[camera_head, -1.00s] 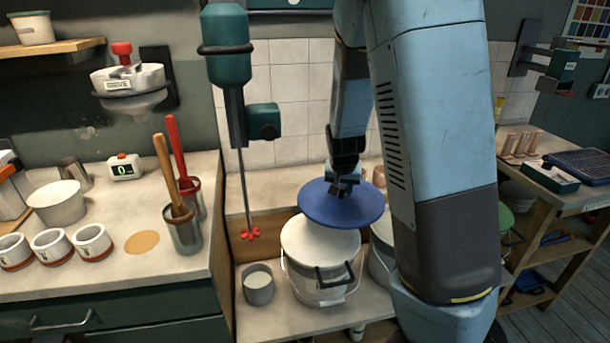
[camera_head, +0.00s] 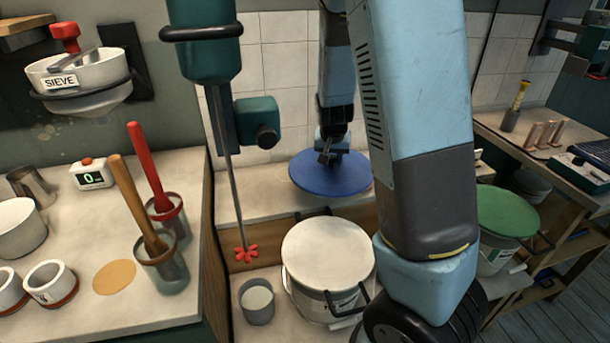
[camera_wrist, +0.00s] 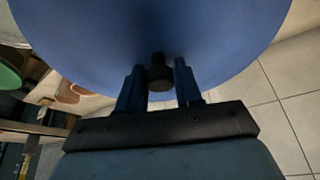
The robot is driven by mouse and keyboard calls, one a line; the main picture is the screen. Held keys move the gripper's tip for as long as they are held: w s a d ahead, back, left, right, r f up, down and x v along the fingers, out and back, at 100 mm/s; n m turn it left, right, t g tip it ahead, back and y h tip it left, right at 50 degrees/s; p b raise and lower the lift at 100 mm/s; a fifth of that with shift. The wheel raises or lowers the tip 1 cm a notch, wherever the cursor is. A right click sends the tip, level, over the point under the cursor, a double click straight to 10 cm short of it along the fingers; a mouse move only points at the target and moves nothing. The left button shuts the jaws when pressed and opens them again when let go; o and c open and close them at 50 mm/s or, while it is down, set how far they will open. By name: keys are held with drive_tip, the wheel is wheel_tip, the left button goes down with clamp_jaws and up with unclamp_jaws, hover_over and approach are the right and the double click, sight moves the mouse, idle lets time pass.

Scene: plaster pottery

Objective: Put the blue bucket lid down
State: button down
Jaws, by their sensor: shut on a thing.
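The blue bucket lid (camera_head: 345,182) is a flat round disc at the back shelf, by the tiled wall, in the head view. My gripper (camera_head: 327,156) is above it and shut on its dark centre knob. In the wrist view the blue lid (camera_wrist: 215,40) fills the upper picture, and the fingers (camera_wrist: 160,85) stand either side of the knob (camera_wrist: 159,70). The lid looks level and lies over or on the pale back ledge (camera_head: 275,205); I cannot tell whether it touches. A bucket with a white top (camera_head: 328,255) stands in front, below the ledge.
A mixer with a red paddle (camera_head: 245,253) hangs left of the lid. A small grey cup (camera_head: 257,302) stands left of the white-topped bucket. A green-lidded bucket (camera_head: 505,212) is at the right. The ledge left of the lid is bare.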

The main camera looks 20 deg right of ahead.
sight(316, 155)
drive_tip(key=w+a+f, duration=0.1)
drive_tip(key=w, duration=0.1)
drive_tip(key=w+f, duration=0.1)
drive_tip(key=w, duration=0.2)
drive_tip(key=w+a+f, duration=0.1)
drive_tip(key=w, duration=0.1)
drive_tip(key=shift+w+a+f, duration=0.3)
drive_tip(key=w+f, duration=0.2)
drive_tip(key=w+a+f, duration=0.1)
drive_tip(key=w+f, duration=0.1)
drive_tip(key=f, duration=0.1)
drive_tip(key=shift+w+a+f, duration=0.2)
drive_tip(key=shift+w+f, duration=0.1)
drive_tip(key=shift+w, duration=0.05)
drive_tip(key=shift+w+f, duration=0.1)
drive_tip(key=shift+f, duration=1.6)
drive_tip(key=shift+f, duration=0.1)
drive_tip(key=c, duration=0.8)
unclamp_jaws()
drive_tip(key=shift+o, duration=0.2)
